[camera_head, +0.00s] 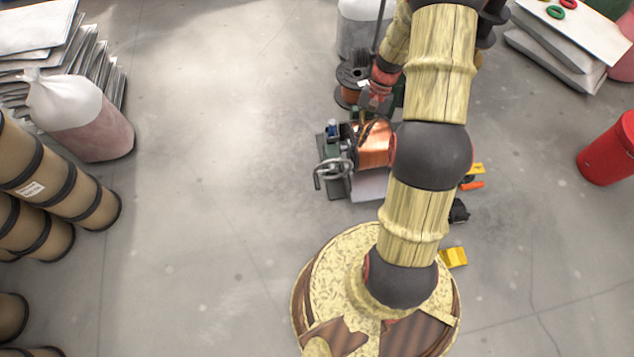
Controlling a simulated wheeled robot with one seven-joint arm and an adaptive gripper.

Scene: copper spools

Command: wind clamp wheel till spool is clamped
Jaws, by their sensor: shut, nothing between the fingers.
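A spool of bright copper wire (373,147) sits in a dark green winding stand, partly hidden behind my arm on its right. The clamp wheel (332,174), a grey handwheel, is on the left side of the stand, with the stand's end plate between it and the spool. My gripper (374,104) points down just behind and above the copper spool, small and partly shaded. It is shut and empty, and apart from the wheel. Whether the clamp touches the spool cannot be made out.
A dark spool (351,84) stands behind the stand. A yellow block (454,257) and an orange piece (472,185) lie on the floor right of my arm. A red drum (610,150) is far right, brown rolls (50,180) far left. The floor left of the stand is clear.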

